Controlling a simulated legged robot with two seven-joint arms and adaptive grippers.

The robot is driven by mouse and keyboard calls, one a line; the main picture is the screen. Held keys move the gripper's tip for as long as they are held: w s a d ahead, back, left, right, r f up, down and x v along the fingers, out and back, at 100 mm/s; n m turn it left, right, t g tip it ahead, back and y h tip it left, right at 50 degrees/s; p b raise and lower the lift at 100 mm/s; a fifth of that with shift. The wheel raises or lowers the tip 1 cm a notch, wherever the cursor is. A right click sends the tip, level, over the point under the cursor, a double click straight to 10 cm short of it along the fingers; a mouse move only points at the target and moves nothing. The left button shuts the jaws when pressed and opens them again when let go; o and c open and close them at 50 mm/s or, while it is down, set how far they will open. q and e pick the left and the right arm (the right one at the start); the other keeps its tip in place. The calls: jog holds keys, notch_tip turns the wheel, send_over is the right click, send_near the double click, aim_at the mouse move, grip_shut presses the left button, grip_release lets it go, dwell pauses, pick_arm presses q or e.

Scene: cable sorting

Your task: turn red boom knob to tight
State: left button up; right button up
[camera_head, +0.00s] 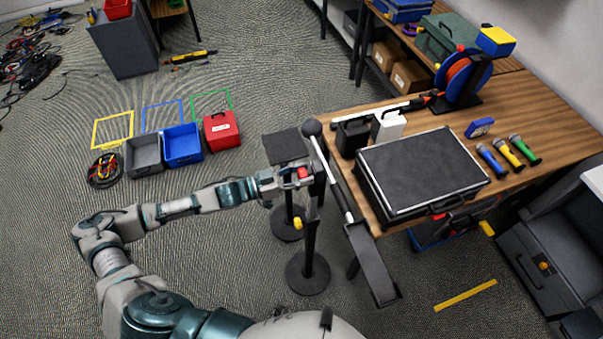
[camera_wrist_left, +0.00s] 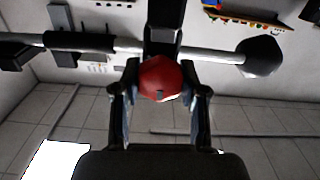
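The red boom knob (camera_head: 304,173) is on a dark upright stand whose pale boom runs across its top. In the left wrist view the knob (camera_wrist_left: 161,78) sits between the two fingers of my left gripper (camera_wrist_left: 161,85), which look closed in on its sides. A small notch shows on the knob's lower face. In the head view my left gripper (camera_head: 297,176) reaches the knob from the left; its fingertips are small there. The boom (camera_wrist_left: 170,47) crosses behind the knob in the wrist view, with a dark rounded end (camera_wrist_left: 259,56). My right gripper is not in view.
A wooden table (camera_head: 350,205) with a black case (camera_head: 422,170) stands close on the right. A second stand's round base (camera_head: 287,224) is beside the boom stand base (camera_head: 307,273). Grey, blue (camera_head: 183,145) and red boxes lie on the floor at left.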

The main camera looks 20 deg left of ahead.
pick_arm(q)
jog(key=shift+r+m+p, duration=0.1)
jog(key=shift+m+p, duration=0.2)
jog(key=shift+p, duration=0.3)
jog(key=o, duration=1.1)
jog(key=shift+a, duration=0.15)
jog(key=shift+a, duration=0.15)
jog(key=shift+s+a+f, duration=0.2)
jog(key=shift+s+a, duration=0.05)
jog(key=shift+a, duration=0.05)
jog(key=v, duration=1.1)
